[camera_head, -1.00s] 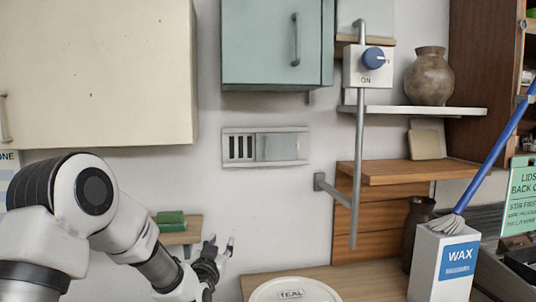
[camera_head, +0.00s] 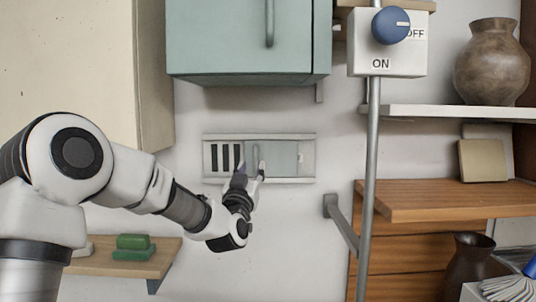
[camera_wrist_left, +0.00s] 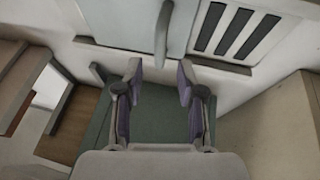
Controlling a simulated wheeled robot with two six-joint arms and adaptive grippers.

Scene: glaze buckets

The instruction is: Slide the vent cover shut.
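The vent (camera_head: 309,160) is a pale frame on the wall below the teal cabinet. Its dark slots (camera_head: 226,157) are uncovered at the left. The grey vent cover (camera_head: 283,158) sits to their right, with an upright handle (camera_wrist_left: 164,28) on it, best seen in the left wrist view. My left gripper (camera_head: 251,170) is at the vent's lower edge, by the cover's left part. It also shows in the left wrist view (camera_wrist_left: 160,76), open and empty, with the handle's end appearing between its fingertips. I cannot tell whether they touch. My right gripper is not in view.
The teal cabinet (camera_head: 230,45) hangs just above. A switch box with a blue knob (camera_head: 390,26) and a grey pipe (camera_head: 371,200) stand to the right. A small shelf with green blocks (camera_head: 134,247) is below left. The wall around the vent is bare.

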